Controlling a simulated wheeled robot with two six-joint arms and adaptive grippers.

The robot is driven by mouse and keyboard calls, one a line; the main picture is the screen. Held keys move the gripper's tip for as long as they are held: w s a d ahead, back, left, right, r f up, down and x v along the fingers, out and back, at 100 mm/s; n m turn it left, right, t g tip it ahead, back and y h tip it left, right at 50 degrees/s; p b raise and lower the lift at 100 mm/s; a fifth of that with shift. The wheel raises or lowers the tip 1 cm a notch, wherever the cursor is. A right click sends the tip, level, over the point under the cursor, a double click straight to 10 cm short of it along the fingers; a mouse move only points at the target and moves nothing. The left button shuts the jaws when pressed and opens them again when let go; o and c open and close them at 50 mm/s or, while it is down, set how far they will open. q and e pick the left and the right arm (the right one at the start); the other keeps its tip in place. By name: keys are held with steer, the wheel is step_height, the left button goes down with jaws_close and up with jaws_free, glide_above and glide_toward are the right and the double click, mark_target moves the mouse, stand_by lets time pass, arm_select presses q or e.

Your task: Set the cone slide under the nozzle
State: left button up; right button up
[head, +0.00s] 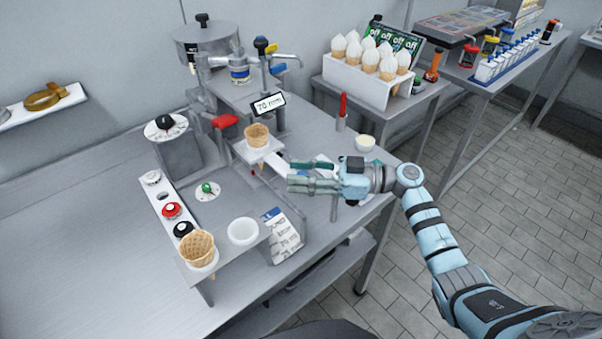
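The cone slide (275,158) is a pale plate with a waffle cone (257,136) standing in it, at the middle of the head view. It lies at the front right of the grey dispensing machine, near a sign reading "70 mm" (268,103). I cannot clearly make out the nozzle among the machine's fittings. My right gripper (291,175) comes in from the right, just right of the slide's near end. Its fingers look apart with nothing visible between them. Whether it touches the slide is unclear. My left gripper is not in view.
A red-handled tool (342,112) and small bowl (365,143) are behind my gripper.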

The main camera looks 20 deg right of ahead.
steer(key=v, duration=1.2)
